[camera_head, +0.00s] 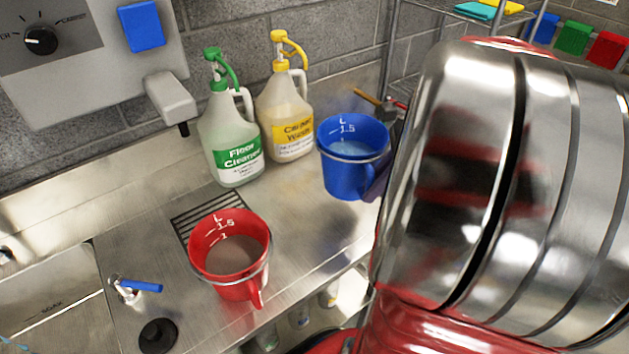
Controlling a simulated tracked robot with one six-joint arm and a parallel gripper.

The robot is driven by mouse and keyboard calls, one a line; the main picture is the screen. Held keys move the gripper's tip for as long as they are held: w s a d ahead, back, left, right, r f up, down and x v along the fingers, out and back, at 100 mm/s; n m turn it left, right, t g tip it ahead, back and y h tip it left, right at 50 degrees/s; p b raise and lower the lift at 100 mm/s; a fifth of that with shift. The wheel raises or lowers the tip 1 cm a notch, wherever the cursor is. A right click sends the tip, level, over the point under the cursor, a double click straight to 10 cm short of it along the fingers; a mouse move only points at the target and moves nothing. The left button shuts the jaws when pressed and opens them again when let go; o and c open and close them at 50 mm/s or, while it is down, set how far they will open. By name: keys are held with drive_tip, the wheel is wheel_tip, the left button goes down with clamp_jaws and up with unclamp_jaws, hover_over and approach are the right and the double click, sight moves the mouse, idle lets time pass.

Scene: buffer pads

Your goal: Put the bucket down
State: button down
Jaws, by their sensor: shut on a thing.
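A blue bucket (342,178) with white measuring marks and pale blue liquid inside is upright at the right of the steel counter. My gripper (385,165) is at its right side, shut on it, mostly hidden behind my large shiny arm. I cannot tell whether the bucket's base touches the counter. A red bucket (222,285) with brownish liquid stands upright at the front of the counter, over the edge of a slotted drain grate, apart from my gripper.
A green-capped floor cleaner jug (225,135) and a yellow-capped jug (287,110) stand behind, left of the blue bucket. A blue-handled tap (140,286) and sink (50,300) are at left. Bare counter (305,225) lies between the buckets. A wire shelf rises behind.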

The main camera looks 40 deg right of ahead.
drive_tip(key=shift+w, duration=0.15)
drive_tip(key=shift+f, duration=3.05)
drive_tip(key=shift+f, duration=1.9)
drive_tip(key=c, duration=1.8)
unclamp_jaws()
drive_tip(key=shift+o, duration=0.3)
drive_tip(key=shift+r, duration=0.1)
drive_tip(key=v, duration=1.1)
drive_tip(key=shift+s+r, duration=0.25)
drive_tip(key=shift+r, duration=0.1)
